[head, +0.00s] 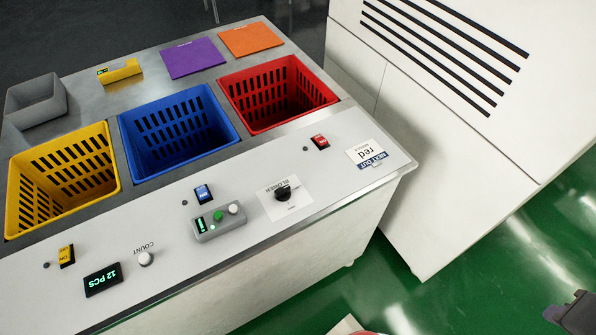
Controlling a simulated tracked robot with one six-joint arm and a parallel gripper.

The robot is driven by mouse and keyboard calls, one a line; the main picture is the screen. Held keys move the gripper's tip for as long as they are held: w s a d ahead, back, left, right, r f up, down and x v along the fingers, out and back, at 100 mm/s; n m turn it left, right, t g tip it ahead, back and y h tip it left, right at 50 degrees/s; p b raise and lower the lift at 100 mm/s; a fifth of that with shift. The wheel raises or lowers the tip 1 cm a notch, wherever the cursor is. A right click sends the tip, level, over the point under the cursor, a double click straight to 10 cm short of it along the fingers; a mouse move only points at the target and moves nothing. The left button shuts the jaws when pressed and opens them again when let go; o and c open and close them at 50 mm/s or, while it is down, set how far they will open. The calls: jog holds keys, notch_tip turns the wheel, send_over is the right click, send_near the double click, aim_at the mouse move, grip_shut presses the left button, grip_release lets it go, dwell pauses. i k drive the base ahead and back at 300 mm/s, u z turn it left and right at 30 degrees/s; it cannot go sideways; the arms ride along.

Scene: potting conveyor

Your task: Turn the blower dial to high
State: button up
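The blower dial (283,194) is a small black knob on a white plate (296,207) labelled BLOWER, on the front strip of the console. The label appears upside down, and the small marks around the knob are too fine to read. I cannot tell which mark the dial points at. A dark grey part at the lower right corner looks like the end of my gripper (574,313). It is cut off by the picture edge, above the green floor and well apart from the dial. Its fingers cannot be made out.
Yellow (112,175), blue (233,140) and red (334,101) crates sit behind the console strip (335,170). A grey button box (219,222) stands left of the dial, and a red switch (320,142) is to its right. A white vented cabinet (440,110) stands at the right.

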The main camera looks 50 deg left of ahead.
aim_at(281, 194)
jog(key=z, duration=0.1)
jog(key=i, duration=0.85)
jog(key=u, duration=4.6)
